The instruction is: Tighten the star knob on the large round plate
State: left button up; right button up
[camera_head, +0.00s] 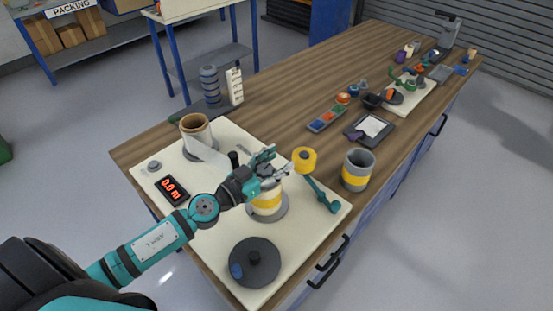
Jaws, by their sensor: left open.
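A large dark round plate (262,279) lies at the near corner of the cream board. A small dark knob (254,258) stands up at its middle; its star shape is too small to make out. My left gripper (280,166) is open, above and behind the plate, well apart from the knob. It is just over a white and yellow roll (266,202) that stands on a grey round base; I cannot tell whether the fingers touch the roll. My right gripper is not in view.
The cream board (207,248) also bears a brown roll (196,128) with a white strip, a red-lit display (171,189) and a teal arm with a yellow roller (304,160). A grey and yellow cup (358,170) stands to the right.

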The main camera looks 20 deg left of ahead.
pick_arm(q)
jog(key=c, duration=1)
jog(key=shift+w+f, duration=0.1)
grip_shut()
jog(key=shift+d+f, duration=0.15)
